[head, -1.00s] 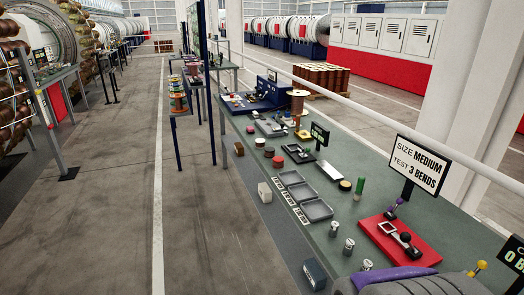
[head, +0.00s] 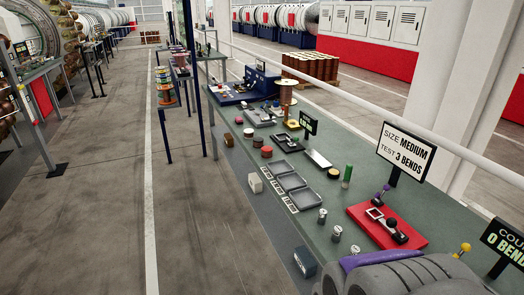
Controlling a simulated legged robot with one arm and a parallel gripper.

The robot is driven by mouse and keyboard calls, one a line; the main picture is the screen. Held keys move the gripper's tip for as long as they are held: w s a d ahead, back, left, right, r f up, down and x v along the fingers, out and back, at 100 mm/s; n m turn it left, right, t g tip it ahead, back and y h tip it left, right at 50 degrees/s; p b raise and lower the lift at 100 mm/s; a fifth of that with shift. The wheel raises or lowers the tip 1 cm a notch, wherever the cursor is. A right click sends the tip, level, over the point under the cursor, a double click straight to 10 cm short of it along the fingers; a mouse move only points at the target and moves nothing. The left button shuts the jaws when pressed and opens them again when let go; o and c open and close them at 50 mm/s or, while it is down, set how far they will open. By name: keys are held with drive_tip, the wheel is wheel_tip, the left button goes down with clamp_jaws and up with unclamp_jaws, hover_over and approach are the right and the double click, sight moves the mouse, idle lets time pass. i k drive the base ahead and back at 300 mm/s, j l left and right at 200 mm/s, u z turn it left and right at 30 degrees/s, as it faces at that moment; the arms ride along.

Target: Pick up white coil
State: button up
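A rack of stacked coloured spools (head: 165,86) stands left of the workbench, too small to tell each colour apart. Small red and dark coils (head: 257,142) sit near the bench's left edge, and a small yellow-topped disc (head: 334,172) lies further right. A tall copper-coloured spool (head: 287,92) stands at the back of the bench. My gripper's fingers do not show. A grey ridged shape with a purple strip at the bottom right may be part of me.
The long green workbench (head: 325,235) holds grey trays (head: 292,181), a red bending fixture (head: 385,225), small metal cylinders (head: 322,215) and a sign reading "SIZE MEDIUM TEST 3 BENDS" (head: 406,152). A rail runs behind it. The aisle floor (head: 100,200) at left is clear.

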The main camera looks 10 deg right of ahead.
sight(249, 133)
drive_tip(key=i+j+z, duration=0.35)
drive_tip(key=i+j, duration=0.6)
drive_tip(key=i, duration=0.5)
drive_tip(key=i+j+z, duration=0.35)
drive_tip(key=i+j, duration=1)
